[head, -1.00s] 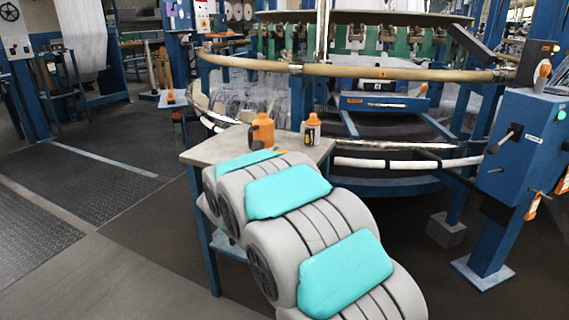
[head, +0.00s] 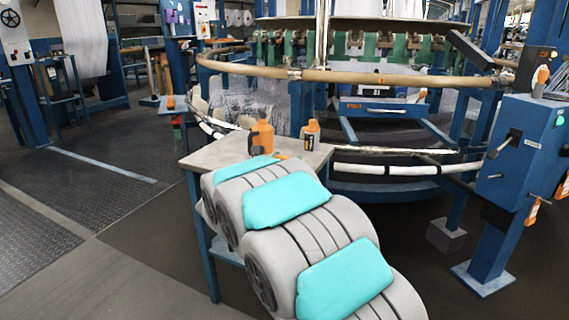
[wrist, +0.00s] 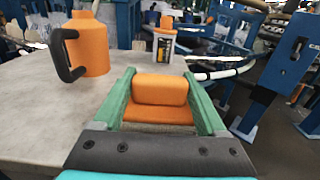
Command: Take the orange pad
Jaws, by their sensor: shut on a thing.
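The orange pad (wrist: 160,100) shows in the wrist view between the two green fingers of my gripper (wrist: 171,108). The gripper is shut on it, with a finger against each side. A raised orange part stands behind a flatter orange part, and a greyish strip shows along its near lower edge. The pad is over or on the grey table (wrist: 45,115); I cannot tell whether it touches the top. In the head view my own arm hides most of the gripper and the pad, at the near part of the table (head: 215,152).
An orange jug with a black handle (wrist: 90,45) stands left of the gripper. An orange and white bottle (wrist: 164,40) stands behind it. A blue machine post with a lever (head: 515,165) is at the right. The loom's round rail (head: 390,77) runs behind the table.

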